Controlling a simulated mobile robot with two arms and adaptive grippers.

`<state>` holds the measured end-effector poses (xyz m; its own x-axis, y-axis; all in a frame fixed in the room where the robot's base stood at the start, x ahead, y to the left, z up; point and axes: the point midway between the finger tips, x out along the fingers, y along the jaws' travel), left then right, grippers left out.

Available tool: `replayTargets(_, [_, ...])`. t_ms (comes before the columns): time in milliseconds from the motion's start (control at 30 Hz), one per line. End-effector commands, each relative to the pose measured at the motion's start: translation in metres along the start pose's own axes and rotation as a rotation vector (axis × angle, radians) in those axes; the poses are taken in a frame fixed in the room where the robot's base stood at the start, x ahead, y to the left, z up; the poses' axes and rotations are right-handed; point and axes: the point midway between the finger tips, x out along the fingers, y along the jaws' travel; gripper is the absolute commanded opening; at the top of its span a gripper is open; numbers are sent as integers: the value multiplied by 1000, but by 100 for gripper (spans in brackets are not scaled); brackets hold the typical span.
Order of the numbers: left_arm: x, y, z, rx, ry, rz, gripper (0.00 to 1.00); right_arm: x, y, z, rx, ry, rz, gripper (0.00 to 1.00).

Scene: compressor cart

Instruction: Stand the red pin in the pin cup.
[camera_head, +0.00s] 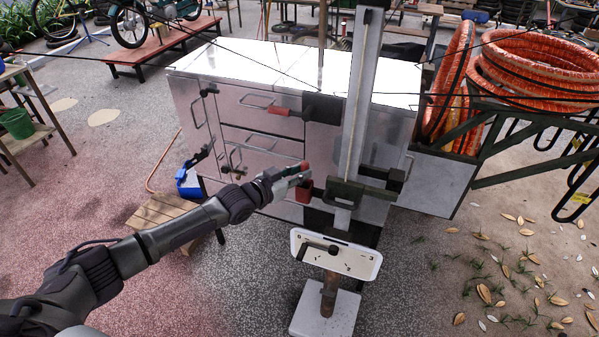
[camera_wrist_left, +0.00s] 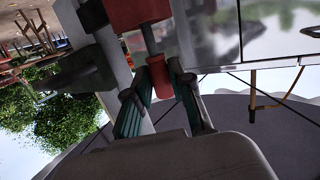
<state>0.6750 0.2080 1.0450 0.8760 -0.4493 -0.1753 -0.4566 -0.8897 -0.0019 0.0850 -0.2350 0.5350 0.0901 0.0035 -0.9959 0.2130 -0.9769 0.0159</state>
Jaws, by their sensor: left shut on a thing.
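My left gripper (camera_head: 300,178) reaches in from the left and is closed near a dark green bracket (camera_head: 355,193) on a pale upright post. In the left wrist view, its fingers (camera_wrist_left: 160,85) are shut on the red end of the red pin (camera_wrist_left: 160,78). A grey shaft runs from that end toward a red block (camera_wrist_left: 135,12). I cannot tell whether the shaft is inside the block or in front of it. The block also shows in the head view (camera_head: 304,191), just below the fingertips. I cannot pick out the pin cup with certainty. My right gripper is out of view.
A tilted white panel (camera_head: 350,260) with a dark knob stands on a short pedestal in front. Behind the post is a metal cabinet (camera_head: 240,75), with a red-ended dark handle (camera_head: 280,110) above its drawers. Orange hose coils (camera_head: 535,75) lie on a rack at right.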

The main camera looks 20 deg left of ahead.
Motion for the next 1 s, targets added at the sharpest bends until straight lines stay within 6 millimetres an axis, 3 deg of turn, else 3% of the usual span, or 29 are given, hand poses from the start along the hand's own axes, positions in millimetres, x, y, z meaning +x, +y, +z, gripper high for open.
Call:
replayTargets(133, [0,0,-1,0,1,0,0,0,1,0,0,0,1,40])
replayTargets(167, [0,0,0,0,1,0,24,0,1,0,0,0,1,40])
replayTargets(333, [0,0,0,0,1,0,51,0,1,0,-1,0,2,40])
replayTargets(733, [-7,0,1,-2,-1,-1,51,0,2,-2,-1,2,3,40])
replayTargets(1000, [-59,0,2,-1,-4,0,51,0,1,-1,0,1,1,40])
